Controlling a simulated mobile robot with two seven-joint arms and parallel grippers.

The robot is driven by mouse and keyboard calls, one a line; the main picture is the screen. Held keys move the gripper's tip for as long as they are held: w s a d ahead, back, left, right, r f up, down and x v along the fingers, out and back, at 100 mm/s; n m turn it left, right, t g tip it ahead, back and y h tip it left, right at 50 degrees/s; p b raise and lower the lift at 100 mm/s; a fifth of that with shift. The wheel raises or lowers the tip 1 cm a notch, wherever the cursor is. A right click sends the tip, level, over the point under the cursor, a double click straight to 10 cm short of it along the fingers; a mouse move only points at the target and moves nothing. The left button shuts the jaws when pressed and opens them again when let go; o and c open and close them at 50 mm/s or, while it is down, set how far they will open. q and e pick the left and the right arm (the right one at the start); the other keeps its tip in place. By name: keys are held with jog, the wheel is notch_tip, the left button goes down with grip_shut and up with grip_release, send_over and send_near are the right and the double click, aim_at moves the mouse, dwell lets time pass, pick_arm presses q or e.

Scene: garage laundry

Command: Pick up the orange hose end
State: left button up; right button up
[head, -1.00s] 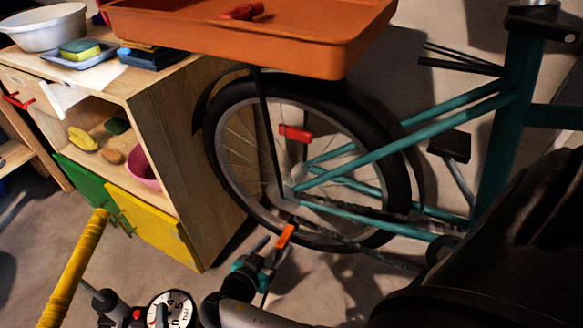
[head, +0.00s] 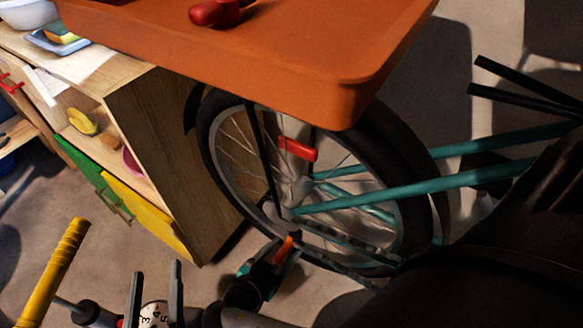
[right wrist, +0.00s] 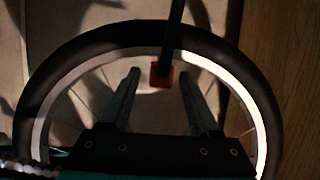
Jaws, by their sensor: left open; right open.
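The orange hose end (head: 285,249) shows as a small orange piece low in front of the bicycle wheel in the head view. In the right wrist view it appears as an orange-red block (right wrist: 161,75) at the end of a dark rod or hose, between the fingers but with gaps on both sides. My right gripper (head: 276,252) is open around or just behind it; depth is unclear.
A bicycle wheel (head: 212,155) with a red reflector (head: 298,148) stands directly behind. An orange tray (head: 250,65) overhangs the wheel. A wooden cabinet (head: 160,150) is at left, and a yellow handle (head: 60,270) at lower left. Floor between is clear.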

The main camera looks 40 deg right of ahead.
grip_shut()
dwell(0.5)
